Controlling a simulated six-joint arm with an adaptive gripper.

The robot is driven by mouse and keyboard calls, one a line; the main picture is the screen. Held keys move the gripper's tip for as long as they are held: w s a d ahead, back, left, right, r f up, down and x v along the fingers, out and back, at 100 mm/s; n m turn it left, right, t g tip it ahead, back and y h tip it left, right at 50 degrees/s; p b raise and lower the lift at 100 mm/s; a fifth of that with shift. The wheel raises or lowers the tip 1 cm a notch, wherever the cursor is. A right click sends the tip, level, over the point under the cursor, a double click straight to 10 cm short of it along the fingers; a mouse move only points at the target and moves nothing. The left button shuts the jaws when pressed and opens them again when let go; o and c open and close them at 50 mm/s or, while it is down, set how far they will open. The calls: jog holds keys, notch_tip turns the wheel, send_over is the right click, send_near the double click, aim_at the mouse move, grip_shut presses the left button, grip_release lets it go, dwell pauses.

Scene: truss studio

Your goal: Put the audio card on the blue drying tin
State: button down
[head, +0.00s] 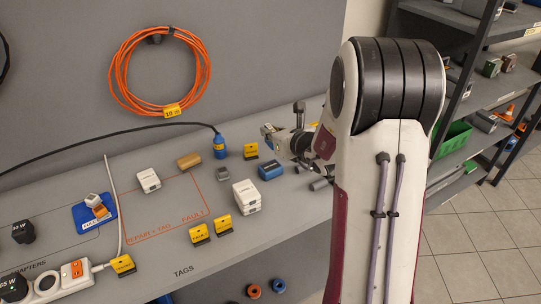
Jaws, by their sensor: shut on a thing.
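My gripper (272,133) is at the back of the bench, right of centre, partly hidden by my own arm. It is shut on a small greyish piece at its tip, which looks to be the audio card, though it is too small and covered to be sure. The blue tin (271,170) is a low blue box on the bench, just below the gripper in the picture. The gripper and its load appear above and behind the tin, apart from it.
A blue plug on a black cable (219,147) and a yellow tag (251,151) stand left of the gripper. A grey block (223,174) and white boxes (246,197) (148,181) are nearby. A blue tray (82,221) and a power strip (73,280) lie left.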

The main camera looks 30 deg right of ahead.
aim_at(271, 144)
jog(key=shift+f, duration=2.1)
jog(key=shift+f, duration=0.1)
jog(key=shift+f, duration=1.75)
jog(key=shift+f, duration=0.2)
jog(key=c, duration=2.1)
grip_release()
jog(key=shift+r, duration=0.2)
jog(key=v, duration=1.2)
